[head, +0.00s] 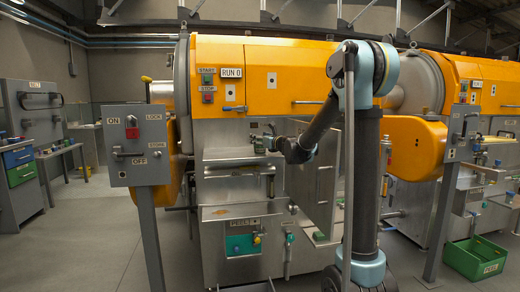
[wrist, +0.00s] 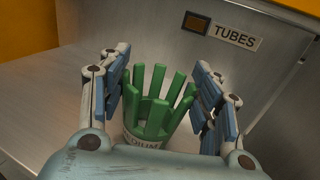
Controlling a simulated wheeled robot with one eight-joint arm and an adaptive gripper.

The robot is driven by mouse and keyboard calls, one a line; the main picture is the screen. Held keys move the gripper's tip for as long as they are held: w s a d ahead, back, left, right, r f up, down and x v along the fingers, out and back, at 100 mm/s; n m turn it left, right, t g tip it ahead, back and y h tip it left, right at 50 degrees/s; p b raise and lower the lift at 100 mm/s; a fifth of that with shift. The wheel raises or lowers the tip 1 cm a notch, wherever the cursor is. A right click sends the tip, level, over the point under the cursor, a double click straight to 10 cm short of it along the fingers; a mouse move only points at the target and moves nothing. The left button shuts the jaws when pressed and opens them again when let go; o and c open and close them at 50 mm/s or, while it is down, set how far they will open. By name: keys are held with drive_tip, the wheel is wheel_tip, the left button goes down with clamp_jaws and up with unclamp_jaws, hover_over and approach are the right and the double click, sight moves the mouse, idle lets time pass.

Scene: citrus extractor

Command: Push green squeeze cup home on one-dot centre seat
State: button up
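The green squeeze cup (wrist: 155,120) stands upright between my fingers in the wrist view, its ring of prongs pointing up. A label ending in "DIUM" shows low on its front, and its base is hidden behind my gripper's body. My gripper (wrist: 164,82) has one blue-padded finger along each side of the cup and looks shut on it, though the contact is partly hidden. In the head view my gripper (head: 261,140) is in front of the left machine, with a small green patch of the cup at it. The one-dot centre seat cannot be made out.
A panel labelled TUBES (wrist: 236,40) rises behind the cup, with bare steel to the left. In the head view an open steel door (head: 318,185) stands right of the bay. A lever box (head: 135,145) stands on a post at left, and a green crate (head: 475,258) at lower right.

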drive_tip(key=shift+c, duration=1.3)
drive_tip(key=shift+r, duration=0.1)
